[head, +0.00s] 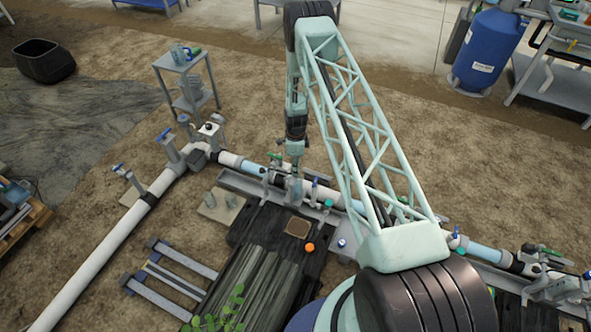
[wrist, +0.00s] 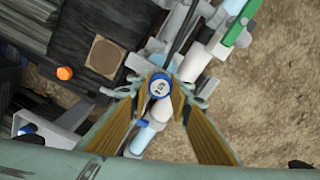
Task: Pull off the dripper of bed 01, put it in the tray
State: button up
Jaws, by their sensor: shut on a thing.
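My gripper (wrist: 160,92) points down over the pipe line beside the black bed. Its brown-padded fingers are closed around a small round piece with a blue rim and a pale, dark-marked face, which I take as the dripper (wrist: 159,87). The mark is too small to read surely. In the head view my gripper (head: 295,188) is at the pipe, and the held piece is hard to make out. I cannot tell whether the dripper is still seated on its fitting. No tray can be surely identified; a pale flat plate (head: 234,212) with grey cylinders lies left of the bed.
The black bed (head: 262,262) carries a brown square (wrist: 104,55) and an orange knob (wrist: 65,73). Another blue-capped piece (head: 342,243) sits on a grey bracket to the right. White pipes (head: 112,240) and a small stand (head: 183,62) are left; bare soil lies behind.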

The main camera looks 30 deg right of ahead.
jog(key=shift+r, duration=0.75)
jog(key=shift+r+p, duration=1.15)
jog(key=shift+r, duration=1.85)
jog(key=shift+s+a, duration=0.1)
